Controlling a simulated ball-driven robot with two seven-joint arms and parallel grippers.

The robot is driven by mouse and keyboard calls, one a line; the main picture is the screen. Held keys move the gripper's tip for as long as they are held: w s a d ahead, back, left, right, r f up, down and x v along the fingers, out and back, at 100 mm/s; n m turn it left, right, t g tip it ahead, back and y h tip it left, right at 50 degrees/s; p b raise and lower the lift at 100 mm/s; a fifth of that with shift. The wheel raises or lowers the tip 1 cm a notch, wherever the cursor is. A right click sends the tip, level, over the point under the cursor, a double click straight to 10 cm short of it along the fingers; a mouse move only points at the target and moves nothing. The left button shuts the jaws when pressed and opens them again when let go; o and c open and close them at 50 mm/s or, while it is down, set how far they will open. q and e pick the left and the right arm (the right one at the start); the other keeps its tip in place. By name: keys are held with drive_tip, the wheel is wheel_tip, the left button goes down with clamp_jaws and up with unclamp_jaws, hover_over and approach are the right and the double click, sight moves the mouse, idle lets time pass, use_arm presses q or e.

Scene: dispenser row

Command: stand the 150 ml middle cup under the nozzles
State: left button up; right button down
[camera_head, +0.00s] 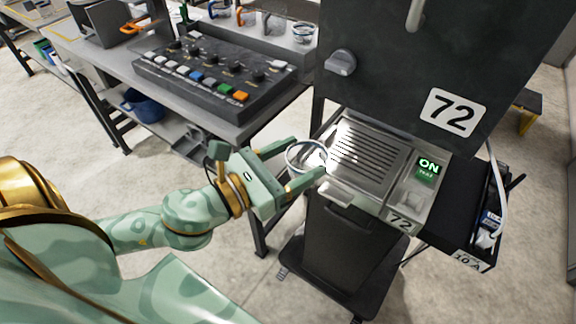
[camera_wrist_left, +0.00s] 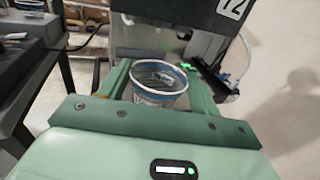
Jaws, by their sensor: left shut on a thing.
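A clear cup (camera_head: 306,155) with a bluish rim is between the fingers of my left gripper (camera_head: 306,160). The gripper is shut on it, and the cup looks roughly upright. The cup (camera_wrist_left: 158,97) also shows in the left wrist view, between both fingers. It is in the air at the left front edge of the slatted metal drip tray (camera_head: 366,151) of dispenser 72 (camera_head: 388,75). I cannot read its volume mark. The nozzles cannot be made out. My right gripper is not in view.
A control panel with coloured buttons (camera_head: 215,80) sits on the grey bench at left. A green ON display (camera_head: 428,167) is right of the tray. A dark bin (camera_head: 345,240) stands below the tray.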

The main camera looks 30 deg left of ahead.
sight(318, 146)
use_arm(q)
drive_tip(key=x, duration=0.1)
drive_tip(key=b+x, duration=0.1)
drive_tip(key=x, duration=0.3)
drive_tip(key=shift+w+a+f+b, duration=0.25)
drive_tip(key=shift+a+f+b, duration=0.05)
drive_tip(key=shift+a, duration=0.05)
drive_tip(key=x, duration=0.3)
drive_tip(key=b+x, duration=0.1)
drive_tip(key=x, duration=0.2)
drive_tip(key=a+f+b+x, duration=0.1)
drive_tip(key=x, duration=0.2)
drive_tip(key=shift+w, duration=0.35)
drive_tip(key=shift+w+f, duration=0.2)
drive_tip(key=shift+f, duration=0.05)
drive_tip(key=shift+f+b, duration=0.5)
drive_tip(key=shift+f, duration=0.1)
drive_tip(key=shift+s+f, duration=0.1)
drive_tip(key=shift+f, duration=0.45)
drive_tip(key=o, duration=1.1)
drive_tip(key=shift+s+a, duration=0.1)
